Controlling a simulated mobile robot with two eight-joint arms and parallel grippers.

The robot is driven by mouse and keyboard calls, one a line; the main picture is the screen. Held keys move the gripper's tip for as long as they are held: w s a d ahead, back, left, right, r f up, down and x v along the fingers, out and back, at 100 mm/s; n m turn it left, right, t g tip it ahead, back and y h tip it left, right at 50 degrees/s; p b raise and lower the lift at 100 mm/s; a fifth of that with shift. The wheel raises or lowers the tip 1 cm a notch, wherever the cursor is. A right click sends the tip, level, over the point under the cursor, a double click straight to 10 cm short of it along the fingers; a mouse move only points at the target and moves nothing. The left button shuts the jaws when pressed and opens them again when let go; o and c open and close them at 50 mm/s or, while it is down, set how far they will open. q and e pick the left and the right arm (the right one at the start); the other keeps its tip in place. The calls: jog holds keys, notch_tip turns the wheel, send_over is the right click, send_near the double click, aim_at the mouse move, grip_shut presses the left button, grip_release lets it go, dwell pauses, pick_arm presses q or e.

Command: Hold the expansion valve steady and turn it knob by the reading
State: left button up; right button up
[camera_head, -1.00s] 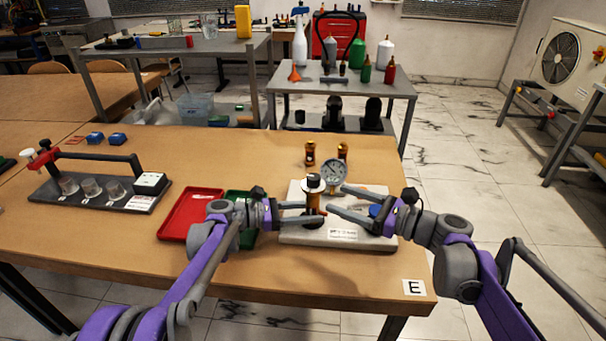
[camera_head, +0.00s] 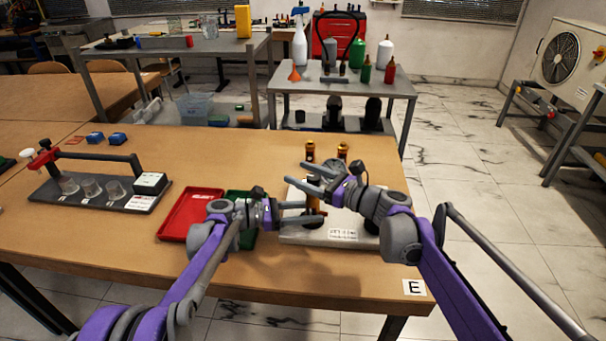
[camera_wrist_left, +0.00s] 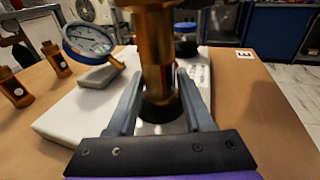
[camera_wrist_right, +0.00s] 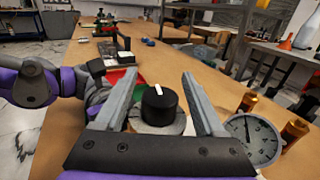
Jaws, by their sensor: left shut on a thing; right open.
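The expansion valve has a gold body (camera_wrist_left: 158,75), upright on a white base plate (camera_head: 300,238). My left gripper (camera_head: 318,213) is shut on the body low down, one finger on each side in the left wrist view. The valve's black knob (camera_wrist_right: 160,105) has a white mark pointing to the picture's top. My right gripper (camera_wrist_right: 161,75) is open, with the knob between its fingers and a gap on both sides. Whether it is level with the knob is unclear. The round dial gauge (camera_wrist_right: 252,140) stands beside the valve; its reading is too small to tell. My right gripper hides it in the head view.
A dark rack with glass cups (camera_head: 100,190) is farther left. The table's front right is clear.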

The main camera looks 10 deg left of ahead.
grip_shut()
dwell(0.4)
jog(key=shift+a+n+g, duration=0.1)
jog(key=shift+n+g, duration=0.2)
jog(key=shift+g, duration=0.1)
jog(key=n+g, duration=0.2)
jog(key=g, duration=0.2)
jog(key=s+n+g+y, duration=0.1)
jog(key=n+g, duration=0.2)
jog(key=g, duration=0.1)
jog(key=n+g, duration=0.2)
jog(key=g, duration=0.2)
jog(key=shift+s+a+n, duration=0.1)
jog(key=shift+s+n, duration=0.2)
jog(key=shift+n, duration=0.1)
jog(key=shift+s+n+g, duration=0.3)
jog(key=shift+s+g, duration=0.05)
jog(key=shift+g, duration=0.15)
dwell(0.4)
jog(key=shift+f, duration=0.1)
dwell(0.6)
